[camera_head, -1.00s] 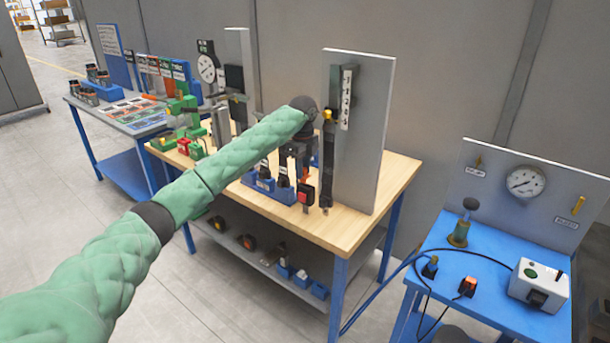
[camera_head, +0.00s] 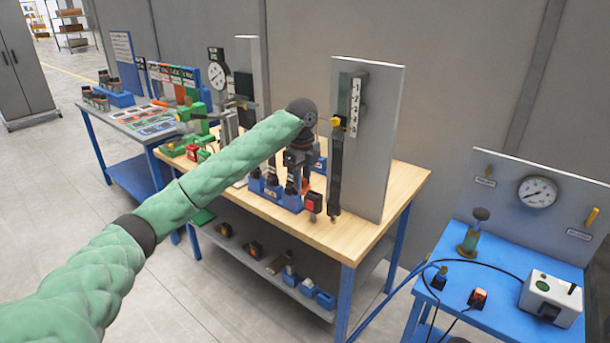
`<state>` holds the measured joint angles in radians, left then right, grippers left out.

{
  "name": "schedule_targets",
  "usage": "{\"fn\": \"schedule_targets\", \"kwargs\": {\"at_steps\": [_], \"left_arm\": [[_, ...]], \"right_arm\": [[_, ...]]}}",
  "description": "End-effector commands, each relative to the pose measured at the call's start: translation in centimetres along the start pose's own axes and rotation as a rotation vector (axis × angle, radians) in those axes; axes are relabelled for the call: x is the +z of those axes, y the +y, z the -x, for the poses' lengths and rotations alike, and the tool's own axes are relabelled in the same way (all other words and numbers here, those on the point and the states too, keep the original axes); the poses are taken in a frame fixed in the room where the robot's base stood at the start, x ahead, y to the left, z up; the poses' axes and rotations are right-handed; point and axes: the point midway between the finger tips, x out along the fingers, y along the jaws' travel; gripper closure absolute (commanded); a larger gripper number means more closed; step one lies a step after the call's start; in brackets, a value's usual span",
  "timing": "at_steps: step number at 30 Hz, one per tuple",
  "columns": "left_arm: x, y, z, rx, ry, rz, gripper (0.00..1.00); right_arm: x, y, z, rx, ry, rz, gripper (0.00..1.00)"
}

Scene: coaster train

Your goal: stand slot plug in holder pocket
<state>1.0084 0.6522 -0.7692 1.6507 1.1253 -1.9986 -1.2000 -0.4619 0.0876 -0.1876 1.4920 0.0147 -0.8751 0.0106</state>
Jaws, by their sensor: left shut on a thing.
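My left gripper (camera_head: 300,172) points down over the right end of the blue holder (camera_head: 268,194) on the wooden workbench. It is shut on a small dark piece, taken to be the slot plug (camera_head: 292,185), at the holder's right end. The fingers hide much of it, so I cannot tell whether it is seated in the pocket or just above it. Other dark plugs (camera_head: 272,180) stand upright in the holder to the left. My right gripper is out of view.
A red and black block (camera_head: 313,203) is close to the holder's right end. A grey upright panel (camera_head: 375,145) with a dark vertical rail (camera_head: 335,170) stands right of it. A blue table (camera_head: 500,265) with a gauge is further right. The bench's front edge is clear.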

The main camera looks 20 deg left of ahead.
Motion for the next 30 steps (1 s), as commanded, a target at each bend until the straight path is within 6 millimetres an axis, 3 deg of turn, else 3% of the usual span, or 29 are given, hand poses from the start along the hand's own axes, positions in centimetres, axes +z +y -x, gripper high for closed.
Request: {"fn": "schedule_targets", "kwargs": {"at_steps": [19,30], "left_arm": [[0.1,3.2,0.1,0.001,-0.001,0.000,1.00],[0.0,3.6,0.0,0.000,0.000,0.000,1.00]], "right_arm": [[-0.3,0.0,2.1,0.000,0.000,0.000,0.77],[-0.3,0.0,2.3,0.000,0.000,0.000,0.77]]}}
